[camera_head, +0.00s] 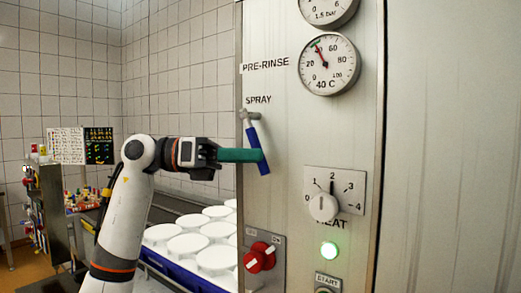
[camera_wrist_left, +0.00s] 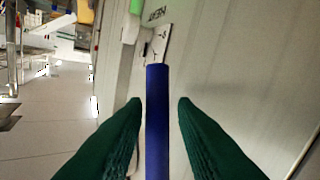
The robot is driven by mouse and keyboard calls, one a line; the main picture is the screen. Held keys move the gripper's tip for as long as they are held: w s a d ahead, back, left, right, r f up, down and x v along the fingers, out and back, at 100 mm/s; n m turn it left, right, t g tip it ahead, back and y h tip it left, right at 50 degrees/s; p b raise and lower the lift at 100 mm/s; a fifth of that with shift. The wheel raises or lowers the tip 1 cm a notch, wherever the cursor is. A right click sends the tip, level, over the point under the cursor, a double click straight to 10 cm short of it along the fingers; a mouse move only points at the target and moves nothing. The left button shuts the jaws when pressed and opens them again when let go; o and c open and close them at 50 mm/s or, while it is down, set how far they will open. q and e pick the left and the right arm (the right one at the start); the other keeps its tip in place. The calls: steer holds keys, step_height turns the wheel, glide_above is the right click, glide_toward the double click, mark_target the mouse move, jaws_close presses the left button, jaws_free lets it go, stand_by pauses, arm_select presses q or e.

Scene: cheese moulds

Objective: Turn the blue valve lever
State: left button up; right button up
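The blue valve lever (camera_head: 257,148) hangs down, slightly tilted, from a metal pivot under the SPRAY label on the steel panel. My left gripper (camera_head: 255,156), with green fingers, reaches it from the left in the head view. In the left wrist view the blue lever (camera_wrist_left: 157,120) stands between the two green fingers of the left gripper (camera_wrist_left: 158,105). A gap shows on both sides of the lever, so the fingers are open around it. The lever's lower end is visible past the fingers in the head view. My right gripper is not in view.
On the panel are a red knob (camera_head: 260,257), a HEAT dial (camera_head: 322,207), a green light (camera_head: 329,249) and a temperature gauge (camera_head: 328,64). Several white round moulds stand in a blue crate (camera_head: 180,279) below my left arm. A cluttered shelf stands far left.

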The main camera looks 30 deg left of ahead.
arm_select(q)
steer(key=shift+x, duration=1.15)
jaws_close()
